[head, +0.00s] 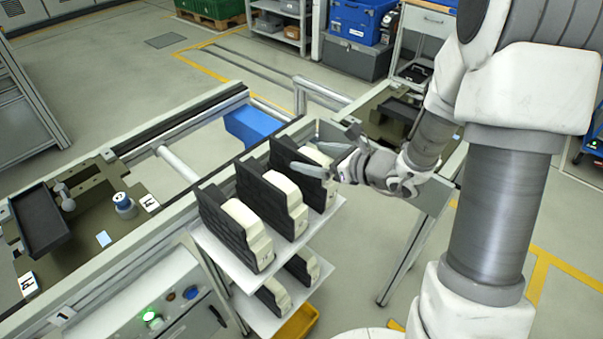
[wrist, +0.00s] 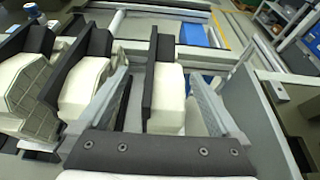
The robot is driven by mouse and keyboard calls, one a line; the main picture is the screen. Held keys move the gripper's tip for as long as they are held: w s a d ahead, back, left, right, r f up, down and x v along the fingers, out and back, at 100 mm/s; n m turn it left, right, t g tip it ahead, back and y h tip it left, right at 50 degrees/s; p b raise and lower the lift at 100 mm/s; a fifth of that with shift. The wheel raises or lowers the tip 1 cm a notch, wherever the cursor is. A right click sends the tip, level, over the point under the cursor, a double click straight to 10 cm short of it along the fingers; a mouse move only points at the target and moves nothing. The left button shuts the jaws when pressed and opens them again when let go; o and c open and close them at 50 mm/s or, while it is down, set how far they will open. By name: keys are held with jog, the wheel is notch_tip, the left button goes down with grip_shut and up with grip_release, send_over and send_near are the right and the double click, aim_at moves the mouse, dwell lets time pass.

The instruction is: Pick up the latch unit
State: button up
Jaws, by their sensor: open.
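Several black-and-white units stand upright in a row on the upper shelf of a white rack; I take these to be the latch units. The near unit (head: 236,230) and the middle unit (head: 272,202) stand apart from my gripper. My gripper (head: 309,158) is open at the far unit (head: 291,151). In the wrist view, that unit (wrist: 164,100) stands between my two spread fingers (wrist: 157,85), with a gap visible on either side. Its lower part is hidden behind my gripper's dark palm edge. A neighbouring unit (wrist: 84,88) stands close beyond the left finger.
More units (head: 303,267) stand on the lower shelf. A conveyor frame (head: 205,110) runs along the rack's far side. A pallet plate (head: 85,215) carries a dark tray (head: 39,220) and a blue-white cylinder (head: 124,205). A blue bin (head: 252,125) lies beyond.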

aim_at(298, 152)
jog(key=shift+w+d+x, duration=0.1)
jog(key=shift+d+x, duration=0.05)
jog(key=shift+x, duration=1.15)
jog(key=shift+w+d+x, duration=0.1)
jog(key=shift+d+x, duration=0.05)
jog(key=shift+x, duration=1.2)
grip_shut()
